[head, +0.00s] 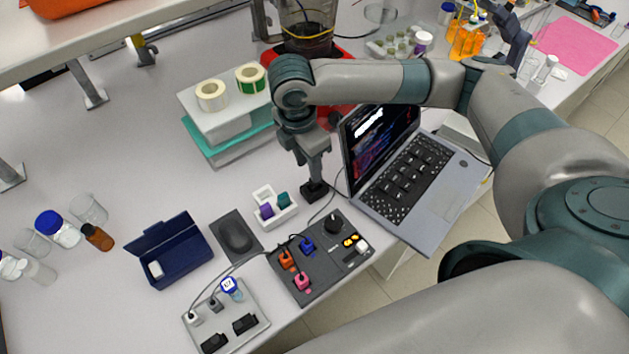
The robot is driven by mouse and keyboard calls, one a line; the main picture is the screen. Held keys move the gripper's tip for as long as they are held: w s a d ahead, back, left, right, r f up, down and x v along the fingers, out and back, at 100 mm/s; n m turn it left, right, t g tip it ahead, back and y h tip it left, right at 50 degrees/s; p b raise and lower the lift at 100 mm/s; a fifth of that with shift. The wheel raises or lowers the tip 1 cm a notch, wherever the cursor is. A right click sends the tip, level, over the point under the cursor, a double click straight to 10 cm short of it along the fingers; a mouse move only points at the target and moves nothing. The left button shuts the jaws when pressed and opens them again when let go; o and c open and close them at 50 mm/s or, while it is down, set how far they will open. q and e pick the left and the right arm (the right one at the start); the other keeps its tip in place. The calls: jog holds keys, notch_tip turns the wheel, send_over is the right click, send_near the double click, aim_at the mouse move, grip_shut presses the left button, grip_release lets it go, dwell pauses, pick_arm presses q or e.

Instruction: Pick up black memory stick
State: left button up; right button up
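My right gripper (314,186) points down at the table just left of the laptop, behind the control panel. Its tip ends in a small black block; I cannot tell whether this is its fingertips or a black memory stick between them. A white holder (286,216) stands just left of the gripper. It holds a purple stick (266,211) and a teal stick (283,200). No black stick shows clearly in the holder. My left gripper is not in view.
The open laptop (411,180) stands close right of the gripper. A control panel (325,267) with coloured plugs and cables lies in front. A mouse (235,236) and an open blue box (181,258) are left. A label-roll stand (215,125) is behind left.

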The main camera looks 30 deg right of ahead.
aim_at(314, 185)
jog(key=shift+f, duration=0.1)
jog(key=f+p, duration=0.1)
jog(key=f, duration=0.1)
jog(key=d+f+p, duration=0.1)
jog(key=f, duration=0.1)
jog(key=shift+d+p, duration=0.2)
jog(key=shift+p, duration=0.2)
jog(key=shift+f, duration=0.45)
grip_shut()
